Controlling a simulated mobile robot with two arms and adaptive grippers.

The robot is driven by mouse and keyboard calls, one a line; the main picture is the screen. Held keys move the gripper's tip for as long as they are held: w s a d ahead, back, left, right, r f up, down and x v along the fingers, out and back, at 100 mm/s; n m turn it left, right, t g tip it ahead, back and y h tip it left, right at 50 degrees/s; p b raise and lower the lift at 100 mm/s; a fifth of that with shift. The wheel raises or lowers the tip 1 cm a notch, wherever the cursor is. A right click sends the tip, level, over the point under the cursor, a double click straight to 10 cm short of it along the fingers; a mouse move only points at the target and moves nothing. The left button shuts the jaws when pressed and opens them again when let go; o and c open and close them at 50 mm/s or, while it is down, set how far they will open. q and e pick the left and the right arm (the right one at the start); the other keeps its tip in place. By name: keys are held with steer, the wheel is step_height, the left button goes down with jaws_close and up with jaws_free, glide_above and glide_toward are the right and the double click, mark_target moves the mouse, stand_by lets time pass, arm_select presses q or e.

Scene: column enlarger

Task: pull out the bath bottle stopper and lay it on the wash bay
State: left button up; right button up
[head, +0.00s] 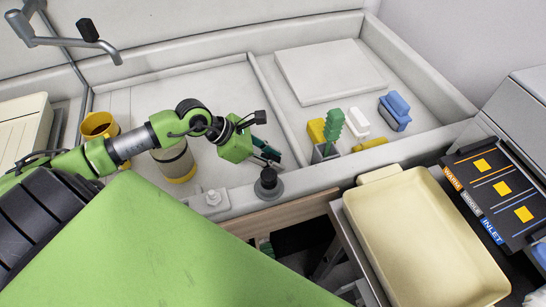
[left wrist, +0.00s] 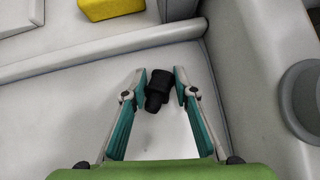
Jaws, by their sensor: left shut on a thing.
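My left gripper (head: 268,152) is low over the front right part of the left basin compartment (head: 222,92), which I take for the wash bay. In the left wrist view its teal-padded fingers (left wrist: 159,90) are shut on a small black stopper (left wrist: 157,92). The stopper looks tilted, with the pale floor behind it; I cannot tell whether it touches. In the head view the stopper is hidden by the gripper. A beige cylinder with a yellow base band (head: 176,164), possibly the bath bottle, stands left of the gripper, partly behind my arm. My right gripper is out of view.
A low divider (head: 277,105) runs right of the gripper. Beyond it are a green brush (head: 334,124), a yellow block (head: 316,131) and a blue block (head: 394,112). A yellow cup (head: 98,125) is at left.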

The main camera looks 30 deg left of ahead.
arm_select(q)
steer(key=o, duration=1.1)
steer(key=shift+c, duration=0.2)
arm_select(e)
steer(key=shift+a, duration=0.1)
arm_select(q)
steer(key=v, duration=0.7)
steer(key=shift+s, duration=0.1)
steer(key=shift+v, duration=2.5)
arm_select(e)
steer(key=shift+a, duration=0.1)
arm_select(q)
steer(key=shift+r, duration=0.15)
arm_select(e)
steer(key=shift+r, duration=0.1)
